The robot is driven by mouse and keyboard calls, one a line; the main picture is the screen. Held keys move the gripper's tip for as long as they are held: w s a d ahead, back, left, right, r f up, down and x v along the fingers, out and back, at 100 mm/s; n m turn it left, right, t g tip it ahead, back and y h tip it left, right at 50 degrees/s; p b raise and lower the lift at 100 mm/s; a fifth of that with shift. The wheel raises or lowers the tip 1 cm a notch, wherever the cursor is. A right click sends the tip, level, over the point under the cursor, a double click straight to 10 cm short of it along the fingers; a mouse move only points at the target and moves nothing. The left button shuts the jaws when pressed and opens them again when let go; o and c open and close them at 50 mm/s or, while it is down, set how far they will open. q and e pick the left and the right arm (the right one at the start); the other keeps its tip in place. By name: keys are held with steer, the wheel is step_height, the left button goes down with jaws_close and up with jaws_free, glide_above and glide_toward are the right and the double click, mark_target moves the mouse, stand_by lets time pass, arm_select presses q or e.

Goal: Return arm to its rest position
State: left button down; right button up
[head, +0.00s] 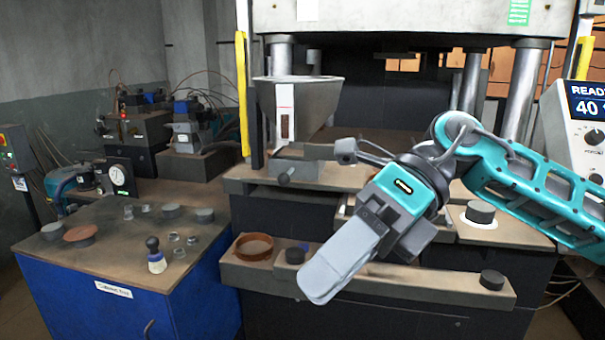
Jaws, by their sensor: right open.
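My right arm, teal and grey, comes in from the right edge of the head view. Its gripper (327,275) hangs in the air in front of the press, pointing down and to the left. The fingers are seen side-on and overlap, and nothing shows held in them. The gripper hides part of the front ledge (420,283) behind it. My left gripper is out of the picture. A dark disc (480,212) lies on a white round patch on the press table, below my right forearm.
A grey hopper (300,100) stands on the press table. A brown ring (254,247) and dark cylinders, one at the right end (492,280), sit on the ledge. A blue cabinet (90,300) at left carries discs, small glass pieces and a dark-handled tool (155,256). A control box (580,130) stands at right.

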steer(key=w+a+m+t+y, duration=0.4)
steer(key=a+m+t+y, duration=0.1)
steer(key=m+y, duration=0.8)
steer(key=w+d+f+m+t+h, duration=0.45)
steer(key=f+m+t, duration=0.35)
steer(key=m+t, duration=0.25)
steer(key=w+d+f+m+t+h, duration=0.3)
steer(key=d+f+m+t+h, duration=0.15)
steer(key=f+m+t, duration=0.4)
steer(key=s+d+f+m+g+h, duration=0.2)
steer(key=s+d+f+m+h, duration=0.1)
steer(key=f, duration=0.5)
steer(key=s+d+f+m+g+h, duration=0.2)
steer(key=s+d+f+m+h, duration=0.2)
steer(key=f, duration=0.5)
steer(key=s+d+f+m+g+h, duration=0.2)
steer(key=s+d+f+m+h, duration=0.2)
steer(key=s+f+m, duration=0.3)
step_height(320, 180, down, 2)
steer(key=shift+s+d+f+g+h, duration=0.25)
steer(key=shift+s+h, duration=0.25)
steer(key=shift+s, duration=0.25)
steer(key=shift+a+r, duration=0.1)
steer(key=shift+a, duration=0.05)
